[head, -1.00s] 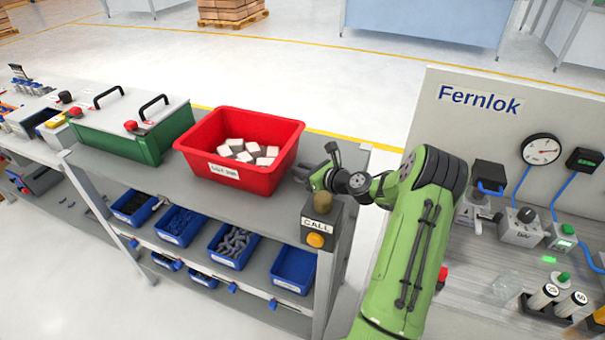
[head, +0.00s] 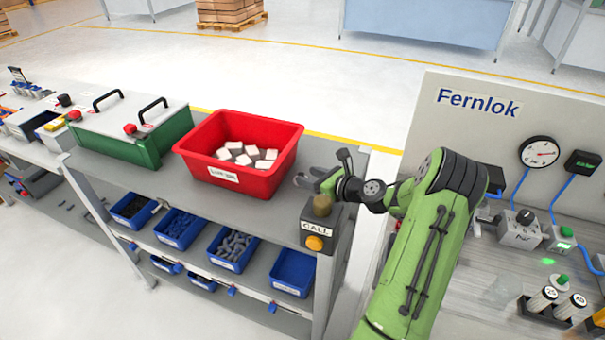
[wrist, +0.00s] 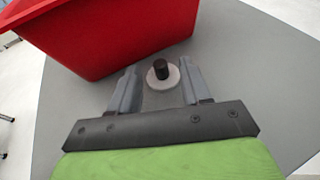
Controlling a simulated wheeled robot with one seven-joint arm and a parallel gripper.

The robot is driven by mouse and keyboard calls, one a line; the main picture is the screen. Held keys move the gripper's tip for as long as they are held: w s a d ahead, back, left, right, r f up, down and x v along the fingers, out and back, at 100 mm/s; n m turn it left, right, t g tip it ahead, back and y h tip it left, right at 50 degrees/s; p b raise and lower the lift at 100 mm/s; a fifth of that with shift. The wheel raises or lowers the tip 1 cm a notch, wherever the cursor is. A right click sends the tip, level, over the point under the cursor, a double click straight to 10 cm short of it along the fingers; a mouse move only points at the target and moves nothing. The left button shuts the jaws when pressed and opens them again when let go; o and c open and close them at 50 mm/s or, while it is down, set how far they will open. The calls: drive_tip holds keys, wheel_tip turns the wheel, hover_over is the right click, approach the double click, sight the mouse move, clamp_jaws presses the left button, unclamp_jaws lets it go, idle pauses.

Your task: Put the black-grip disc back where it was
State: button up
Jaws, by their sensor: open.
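The black-grip disc (wrist: 164,87) is a pale round disc with a short black knob on top. In the wrist view it stands upright on the grey bench top (wrist: 250,75), beside the red bin. My gripper (wrist: 158,72) is open, with one finger on each side of the disc; I cannot tell whether either finger touches it. In the head view my gripper (head: 308,177) is low over the bench's right end, just right of the red bin. The disc is not clearly seen there.
The red bin (head: 200,147) holds several white blocks and stands close to my gripper's left. A call button box (head: 318,225) stands at the bench's front right corner. A green case (head: 165,140) is further left. The Fernlok panel (head: 480,130) rises at right.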

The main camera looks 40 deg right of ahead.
drive_tip(key=v, duration=0.7)
drive_tip(key=shift+s+r+p, duration=0.1)
drive_tip(key=shift+s+p, duration=0.25)
drive_tip(key=shift+p, duration=0.05)
drive_tip(key=shift+o, duration=0.2)
drive_tip(key=shift+s+d+r, duration=0.15)
drive_tip(key=shift+s+r, duration=0.05)
drive_tip(key=shift+r, duration=0.15)
drive_tip(key=s+d+r+n+g+y+p, duration=0.1)
drive_tip(key=d+r+n+g+p, duration=0.1)
drive_tip(key=d+r+g+p, duration=0.3)
drive_tip(key=shift+t, duration=0.7)
drive_tip(key=b+x, duration=0.1)
drive_tip(key=x, duration=0.2)
drive_tip(key=a+b+x, duration=0.1)
drive_tip(key=x, duration=0.3)
drive_tip(key=a+b+x, duration=0.1)
drive_tip(key=x, duration=0.2)
drive_tip(key=shift+a+f+b, duration=0.1)
drive_tip(key=shift+b, duration=0.25)
drive_tip(key=b+x, duration=0.1)
drive_tip(key=x, duration=0.3)
drive_tip(key=shift+a+f, duration=0.25)
drive_tip(key=shift+w+a+f, duration=0.1)
drive_tip(key=shift+w+f, duration=0.05)
drive_tip(key=shift+w, duration=0.15)
drive_tip(key=shift+s, duration=0.1)
drive_tip(key=shift+c, duration=0.8)
clamp_jaws()
